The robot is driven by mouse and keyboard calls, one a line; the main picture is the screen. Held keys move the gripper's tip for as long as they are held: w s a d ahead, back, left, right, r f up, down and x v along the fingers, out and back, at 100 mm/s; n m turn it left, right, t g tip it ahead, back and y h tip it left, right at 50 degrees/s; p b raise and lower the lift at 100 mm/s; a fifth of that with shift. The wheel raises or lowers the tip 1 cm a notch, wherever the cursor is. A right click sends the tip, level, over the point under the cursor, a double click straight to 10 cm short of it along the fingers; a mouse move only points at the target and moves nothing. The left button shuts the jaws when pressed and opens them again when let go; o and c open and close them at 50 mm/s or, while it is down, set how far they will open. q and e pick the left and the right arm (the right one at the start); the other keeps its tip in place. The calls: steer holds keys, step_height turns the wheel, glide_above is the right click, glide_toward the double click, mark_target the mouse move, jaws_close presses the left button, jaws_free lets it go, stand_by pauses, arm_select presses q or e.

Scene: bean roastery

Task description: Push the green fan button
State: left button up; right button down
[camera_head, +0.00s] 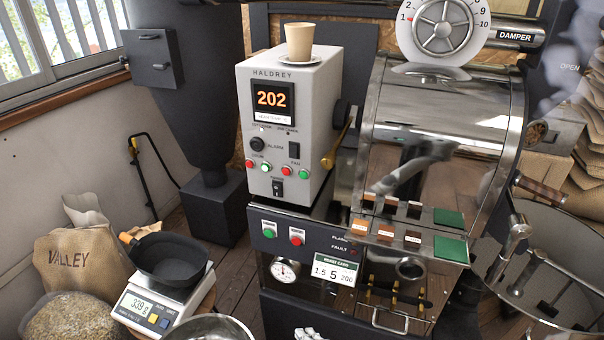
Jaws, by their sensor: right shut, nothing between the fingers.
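The pale grey control box (284,140) stands on top of the roaster's dark base, its front facing me. On its lower right, under a small label that seems to read FAN, a green button (304,174) sits beside a red button (293,171). Another pair, a red button (254,167) and a green button (265,168), is to the left. My right gripper (309,333) shows only as a small pale tip at the bottom edge. It is shut and empty, well below the box and apart from the buttons. My left gripper is out of view.
A lower dark panel carries a green button (269,233) and a red one (296,237). A cup (299,41) on a saucer stands on the box. The shiny drum (430,130) is at right. A scale (160,310) with a black pan is at lower left.

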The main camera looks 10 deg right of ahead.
mark_target(304, 175)
steer(key=w+a+r+n+t, duration=0.1)
steer(key=w+r+n+t, duration=0.1)
steer(key=r, duration=1)
steer(key=w+r+n+t+y+p, duration=0.1)
steer(key=w+r+n+t, duration=0.2)
steer(key=r, duration=0.9)
steer(key=w+a+r+n+t+p, duration=0.1)
steer(key=w+r+n+t, duration=0.2)
steer(key=r, duration=0.9)
steer(key=w+n, duration=0.2)
steer(key=w, duration=0.2)
steer(key=shift+w+a+r, duration=0.25)
steer(key=shift+w+a, duration=0.1)
steer(key=shift+w, duration=0.05)
steer(key=shift+w+d+b, duration=0.5)
steer(key=shift+w+d, duration=0.3)
steer(key=shift+w, duration=0.4)
steer(key=shift+w+d+b, duration=0.45)
steer(key=shift+w+d, duration=0.4)
steer(key=shift+w, duration=0.4)
steer(key=shift+w+d+b, duration=0.5)
steer(key=shift+w+d, duration=0.3)
steer(key=shift+w, duration=0.4)
steer(key=shift+w+d, duration=0.2)
steer(key=shift+w, duration=0.15)
